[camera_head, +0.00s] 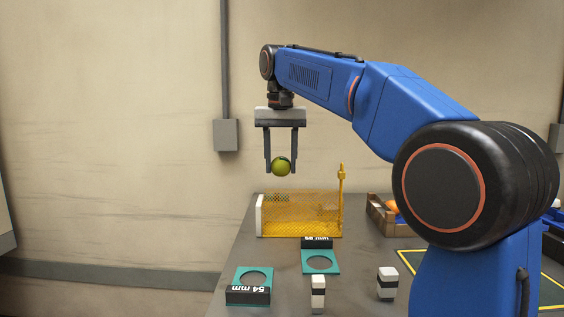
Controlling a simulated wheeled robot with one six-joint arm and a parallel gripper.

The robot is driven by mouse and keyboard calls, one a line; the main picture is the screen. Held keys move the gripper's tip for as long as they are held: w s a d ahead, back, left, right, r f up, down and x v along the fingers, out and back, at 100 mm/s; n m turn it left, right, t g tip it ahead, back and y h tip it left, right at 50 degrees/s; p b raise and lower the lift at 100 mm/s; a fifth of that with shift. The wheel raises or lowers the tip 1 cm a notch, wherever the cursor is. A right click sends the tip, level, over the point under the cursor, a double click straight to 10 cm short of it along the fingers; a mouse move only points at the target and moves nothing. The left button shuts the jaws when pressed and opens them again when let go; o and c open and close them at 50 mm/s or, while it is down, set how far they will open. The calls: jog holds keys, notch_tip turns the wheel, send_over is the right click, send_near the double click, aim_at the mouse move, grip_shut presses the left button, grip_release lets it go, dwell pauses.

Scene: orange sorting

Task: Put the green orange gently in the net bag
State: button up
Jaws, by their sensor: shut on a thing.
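The green orange (281,167) is a small yellow-green ball with a darker patch on top. My gripper (281,163) points straight down and is shut on it, one finger on each side. It is held in the air, clear of the table. The net bag (315,216) is a yellow mesh shape lying on the table below the gripper, with a white panel at its left end and a yellow post at its right. The orange is above the left part of the bag, apart from it. The bag's opening cannot be made out clearly.
Two teal ring gauges, one marked 54 mm (249,294) and another (320,267), lie in front of the bag. Two black-and-white blocks (318,292) (387,283) stand nearby. A wooden crate (379,217) with an orange is at right, partly behind my arm.

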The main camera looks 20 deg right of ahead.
jog(key=shift+f, duration=2.75)
jog(key=shift+f, duration=3.35)
jog(key=o, duration=1.2)
jog(key=shift+r, duration=0.1)
jog(key=shift+r, duration=3.9)
jog(key=shift+s, duration=0.1)
